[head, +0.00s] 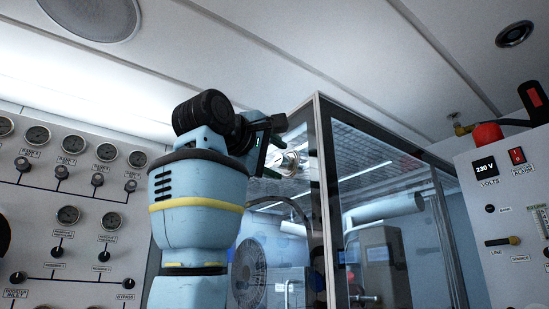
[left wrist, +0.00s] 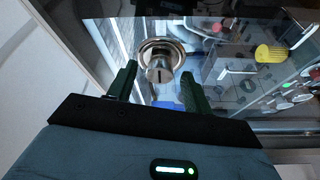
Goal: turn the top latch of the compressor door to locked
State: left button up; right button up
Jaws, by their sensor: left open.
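The top latch is a round metal fitting with a raised turn-knob (left wrist: 160,62), set in the glass compressor door (left wrist: 110,35). In the head view the latch (head: 287,164) shows high on the left glass face of the cabinet, partly hidden by my left gripper (head: 272,148). In the left wrist view my left gripper (left wrist: 158,72) is open, with one dark green finger on each side of the knob's lower part. The fingers look apart from the knob; I cannot tell how far it stands from their tips in depth. My right gripper is not in view.
A gauge panel (head: 50,220) with small valves is at the left. A control panel (head: 500,210) with a red switch and knobs is at the right. The ceiling is close above.

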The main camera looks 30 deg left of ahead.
pick_arm(q)
jog(key=s, duration=0.7)
jog(key=shift+s+f, duration=0.2)
jog(key=shift+s, duration=0.15)
